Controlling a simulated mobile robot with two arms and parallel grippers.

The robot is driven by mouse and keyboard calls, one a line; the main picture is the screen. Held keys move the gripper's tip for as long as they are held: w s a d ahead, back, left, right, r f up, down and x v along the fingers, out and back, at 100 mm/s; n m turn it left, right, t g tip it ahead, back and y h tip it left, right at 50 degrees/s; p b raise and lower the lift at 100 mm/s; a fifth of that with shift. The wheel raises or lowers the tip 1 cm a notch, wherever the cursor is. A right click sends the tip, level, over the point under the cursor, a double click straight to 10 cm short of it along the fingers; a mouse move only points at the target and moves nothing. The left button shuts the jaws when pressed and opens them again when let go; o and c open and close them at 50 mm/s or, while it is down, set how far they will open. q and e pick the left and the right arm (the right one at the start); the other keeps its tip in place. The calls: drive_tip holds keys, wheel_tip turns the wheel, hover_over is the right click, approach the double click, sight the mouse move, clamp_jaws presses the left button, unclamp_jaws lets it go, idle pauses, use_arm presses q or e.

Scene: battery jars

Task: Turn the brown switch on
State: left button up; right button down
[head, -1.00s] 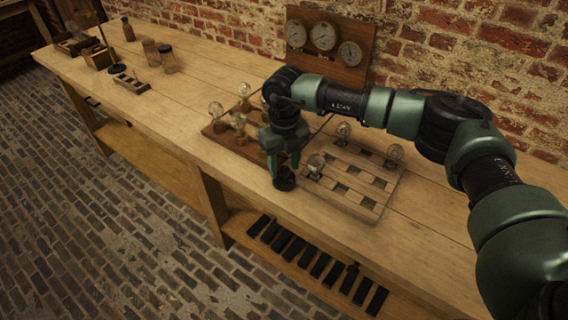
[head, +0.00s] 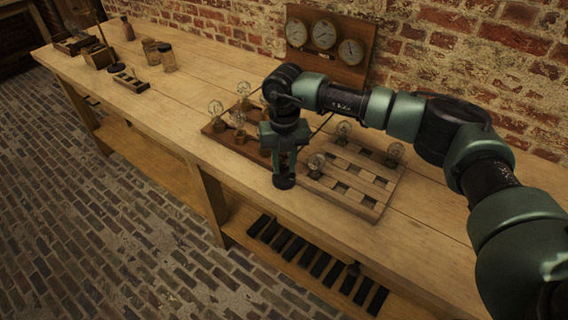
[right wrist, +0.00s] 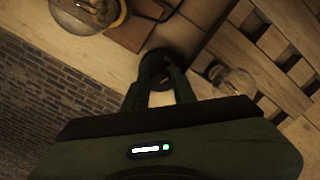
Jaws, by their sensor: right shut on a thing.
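The switch (head: 284,183) shows as a dark round base on the bench, just left of the slotted wooden tray. It also shows in the right wrist view (right wrist: 155,62), where a small brownish part is visible at the fingers. My right gripper (head: 284,170) points straight down over the base. Its fingers (right wrist: 160,90) are shut on the switch's upper part, which they mostly hide. I cannot tell which way the switch is set. My left gripper is not in view.
A brown board with glass bulbs (head: 216,107) lies behind and left of my gripper. The slotted tray (head: 370,212) with several bulbs is close on the right. A gauge panel (head: 330,62) stands by the brick wall.

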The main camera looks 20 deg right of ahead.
sight(284, 167)
drive_tip(key=m, duration=0.6)
drive_tip(key=shift+m, duration=0.3)
drive_tip(key=m, duration=0.3)
drive_tip(key=shift+m, duration=1.9)
drive_tip(key=shift+r+m, duration=0.1)
drive_tip(key=shift+m, duration=0.2)
drive_tip(key=c, duration=1.1)
unclamp_jaws()
drive_tip(key=shift+c, duration=0.2)
drive_tip(key=shift+r+b, duration=0.3)
drive_tip(key=shift+r, duration=3.55)
